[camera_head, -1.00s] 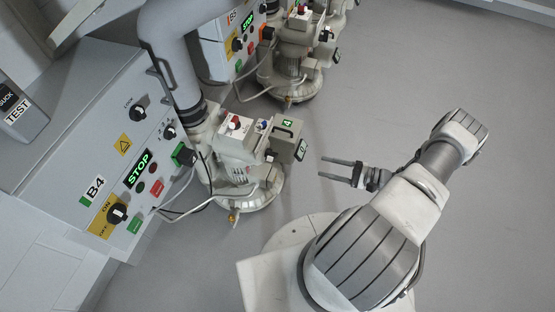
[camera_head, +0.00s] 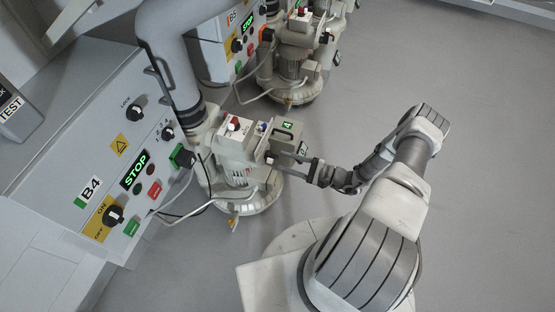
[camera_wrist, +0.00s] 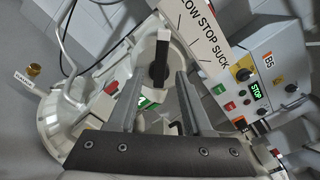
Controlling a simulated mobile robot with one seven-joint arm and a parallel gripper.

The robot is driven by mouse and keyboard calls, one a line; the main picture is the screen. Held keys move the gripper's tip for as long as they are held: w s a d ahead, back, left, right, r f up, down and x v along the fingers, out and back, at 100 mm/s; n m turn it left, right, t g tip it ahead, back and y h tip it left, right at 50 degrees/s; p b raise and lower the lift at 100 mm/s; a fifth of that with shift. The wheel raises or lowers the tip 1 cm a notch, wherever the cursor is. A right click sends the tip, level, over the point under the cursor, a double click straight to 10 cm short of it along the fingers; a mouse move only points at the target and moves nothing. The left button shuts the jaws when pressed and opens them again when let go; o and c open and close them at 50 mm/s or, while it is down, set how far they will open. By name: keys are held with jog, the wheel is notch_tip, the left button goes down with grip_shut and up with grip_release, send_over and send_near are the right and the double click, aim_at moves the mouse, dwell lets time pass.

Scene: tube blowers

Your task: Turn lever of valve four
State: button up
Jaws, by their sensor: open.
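The blower unit with valve four (camera_head: 245,165) stands at the B4 panel, with a green "4" label on top of its valve box (camera_head: 286,136). My gripper (camera_head: 292,157) reaches the right side of this box from the right, its fingertips close to it. In the wrist view my gripper (camera_wrist: 170,72) is open, with two grey fingers. A black lever (camera_wrist: 162,45) stands upright in the picture at and beyond the fingertips, nearer the left finger. I cannot tell whether they touch. A "BLOW STOP SUCK" plate (camera_wrist: 203,38) lies beside the lever. The green label also shows (camera_wrist: 147,99).
The B4 control panel (camera_head: 120,160) with a lit STOP display stands left of the blower. A second blower (camera_head: 292,75) stands behind, by the B5 panel (camera_wrist: 272,70). A thick grey pipe (camera_head: 175,60) rises above the unit. The floor (camera_head: 450,90) to the right is clear.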

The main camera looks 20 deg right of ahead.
aim_at(276, 159)
jog(key=shift+x, duration=1.6)
grip_shut()
